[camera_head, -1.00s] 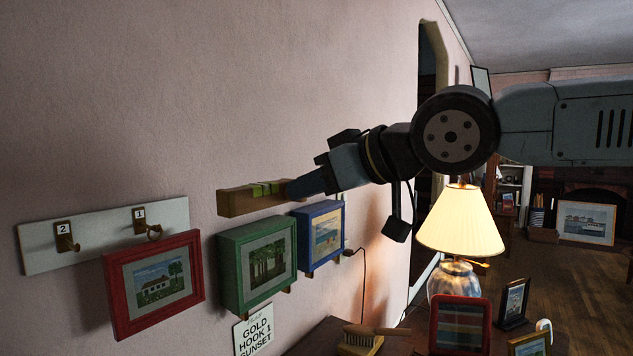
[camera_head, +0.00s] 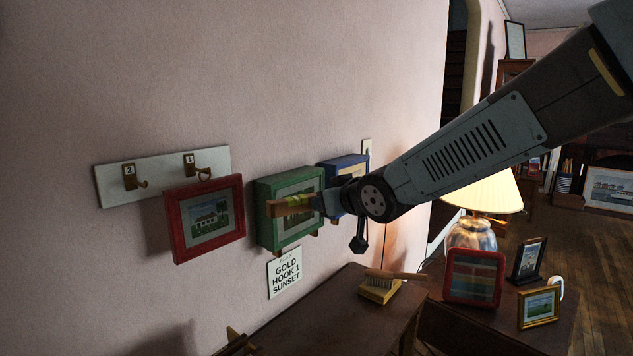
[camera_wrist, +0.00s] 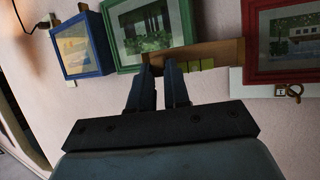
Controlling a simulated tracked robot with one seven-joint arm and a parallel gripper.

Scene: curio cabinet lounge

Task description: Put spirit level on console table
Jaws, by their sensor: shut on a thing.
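The spirit level (camera_head: 286,205) is a short wooden bar with yellow-green vials. My gripper (camera_head: 318,203) is shut on it and holds it in the air, in front of the green picture frame in the head view. In the wrist view the level (camera_wrist: 222,53) lies across the tips of my gripper (camera_wrist: 163,68) and extends to the right. The dark wooden console table (camera_head: 335,315) stands lower down against the wall, below the level and apart from it. Part of its top shows bare.
A brush (camera_head: 380,288) lies on the table's far right part. A red frame (camera_head: 207,220), green frame (camera_head: 262,215) and blue frame (camera_head: 345,163) hang on the wall, beside a hook board (camera_head: 110,185). A lit lamp (camera_head: 480,193) and small frames stand at right.

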